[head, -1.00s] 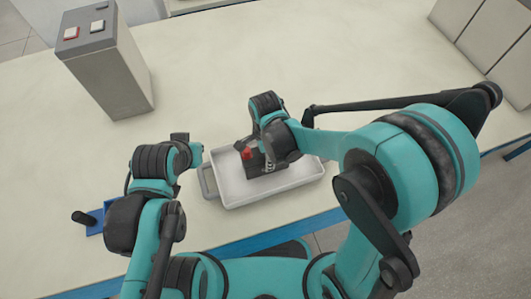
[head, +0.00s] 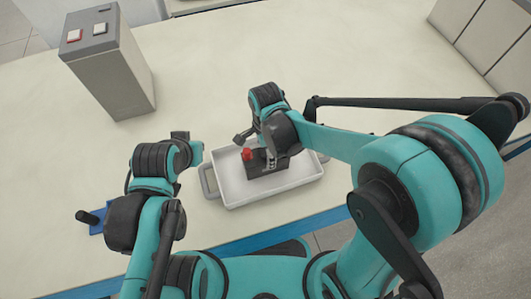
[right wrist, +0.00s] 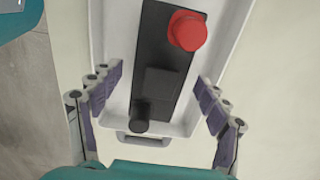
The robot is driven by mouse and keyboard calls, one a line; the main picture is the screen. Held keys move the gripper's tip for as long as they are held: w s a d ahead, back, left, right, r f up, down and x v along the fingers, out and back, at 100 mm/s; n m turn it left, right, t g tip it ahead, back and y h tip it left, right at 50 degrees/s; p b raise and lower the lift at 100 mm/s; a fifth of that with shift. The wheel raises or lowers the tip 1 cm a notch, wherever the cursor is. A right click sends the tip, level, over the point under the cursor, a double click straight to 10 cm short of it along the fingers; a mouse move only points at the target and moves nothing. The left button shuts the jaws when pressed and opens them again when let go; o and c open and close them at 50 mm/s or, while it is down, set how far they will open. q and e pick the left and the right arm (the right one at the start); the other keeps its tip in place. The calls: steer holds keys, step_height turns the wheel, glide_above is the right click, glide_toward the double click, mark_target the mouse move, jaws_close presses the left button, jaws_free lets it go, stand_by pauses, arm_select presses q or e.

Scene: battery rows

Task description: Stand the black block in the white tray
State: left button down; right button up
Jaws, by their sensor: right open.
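The black block (head: 267,166) stands upright in the white tray (head: 246,200), its red cap (head: 247,153) and a dark cap on top. In the right wrist view the black block (right wrist: 160,60) shows from above, with the tray (right wrist: 112,60) around it. My right gripper (head: 256,148) is open just above the block. In the right wrist view its fingers (right wrist: 158,97) are spread on either side of the block, apart from it. My left gripper (head: 186,145) is left of the tray, over the table; its fingers are too unclear to read.
A grey box with buttons (head: 110,65) stands at the back left. A blue item with a black handle (head: 90,217) lies at the left, partly behind my left arm. Grey boxes (head: 485,35) stand at the far right. The table behind the tray is clear.

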step_height(320, 180, up, 8)
steer(key=shift+r+p, duration=0.2)
steer(key=shift+p, duration=0.95)
arm_select(q)
step_height(320, 180, up, 3)
steer(key=shift+f, duration=0.1)
arm_select(e)
steer(key=s+d+r+n+t, duration=0.2)
steer(key=d+r+n+t, duration=0.1)
steer(key=d+n, duration=0.4)
steer(key=s+d+r+n+t, duration=0.3)
steer(key=d+n, duration=0.4)
steer(key=d, duration=0.3)
steer(key=shift+d+r+t, duration=0.3)
steer(key=shift+d+t, duration=0.1)
steer(key=shift+t, duration=0.2)
steer(key=shift+s, duration=0.1)
arm_select(q)
step_height(320, 180, down, 2)
steer(key=b, duration=0.2)
steer(key=shift+f+b, duration=0.25)
steer(key=shift+b, duration=0.1)
arm_select(e)
step_height(320, 180, down, 3)
steer(key=shift+r, duration=0.15)
